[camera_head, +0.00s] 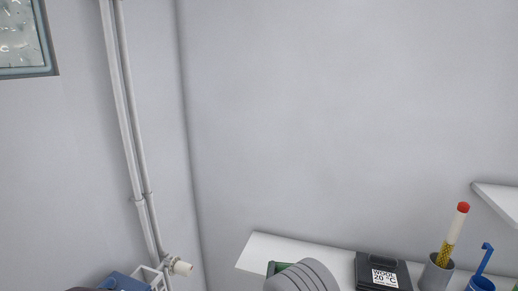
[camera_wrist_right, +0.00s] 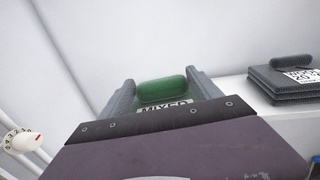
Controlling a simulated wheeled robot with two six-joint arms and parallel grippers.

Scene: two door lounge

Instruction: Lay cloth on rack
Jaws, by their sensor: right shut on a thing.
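My right gripper (camera_head: 300,275) is at the bottom of the head view, in front of the white shelf. In the right wrist view its two grey fingers (camera_wrist_right: 160,97) are shut on a green item (camera_wrist_right: 160,90) with a rounded top and a label reading "MIXED". Only a strip of this green item (camera_head: 279,267) shows in the head view, and I cannot tell whether it is the cloth. A white barred piece (camera_head: 151,277) shows at the bottom left, cut off; I cannot tell whether it is the rack. My left gripper is not in view.
A white shelf (camera_head: 252,252) runs along the wall. A dark block labelled "WOOL 20 °C" (camera_head: 383,262) and a grey cup (camera_head: 437,272) with a yellow, red-topped stick (camera_head: 455,225) stand on it. A blue object (camera_head: 125,282), pipes (camera_head: 133,150) and a valve knob (camera_head: 182,268) are left.

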